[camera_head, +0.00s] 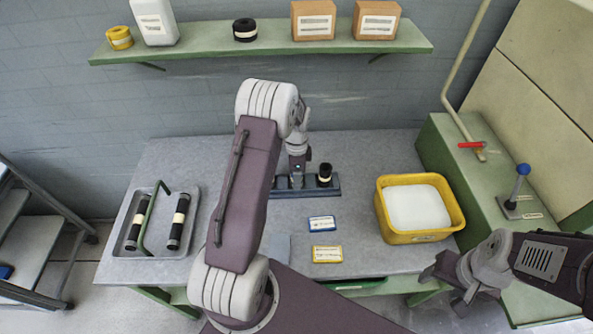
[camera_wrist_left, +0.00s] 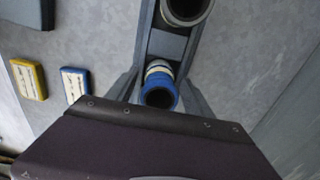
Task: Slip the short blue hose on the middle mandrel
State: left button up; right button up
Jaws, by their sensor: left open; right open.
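The short blue hose (camera_wrist_left: 160,88), with a pale band, shows end-on over the dark mandrel base (camera_wrist_left: 168,46) in the left wrist view. Whether a mandrel is inside its dark bore cannot be told. My left gripper (camera_wrist_left: 160,92) is open, with one finger on each side of the hose. My left gripper and the blue hose are mostly hidden there. My right gripper (camera_head: 455,291) is open and empty by the table's front right.
Blue (camera_head: 322,223) and yellow (camera_head: 327,254) labels lie before the base. A yellow bin (camera_head: 447,221) stands at the right, a green machine (camera_head: 447,155) beyond. A shelf (camera_head: 260,46) hangs behind.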

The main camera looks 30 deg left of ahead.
pick_arm(q)
notch_tip(320, 180, up, 12)
jog(key=b, duration=0.1)
jog(key=s+d+f+n, duration=0.1)
jog(key=s+d+n, duration=0.4)
jog(key=s, duration=0.4)
jog(key=s+d+f+n+t, duration=0.1)
jog(key=s+d+n, duration=0.5)
jog(key=s, duration=0.3)
jog(key=shift+s+f+n, duration=0.2)
jog(key=shift+f+n, duration=0.15)
jog(key=shift+n, duration=0.05)
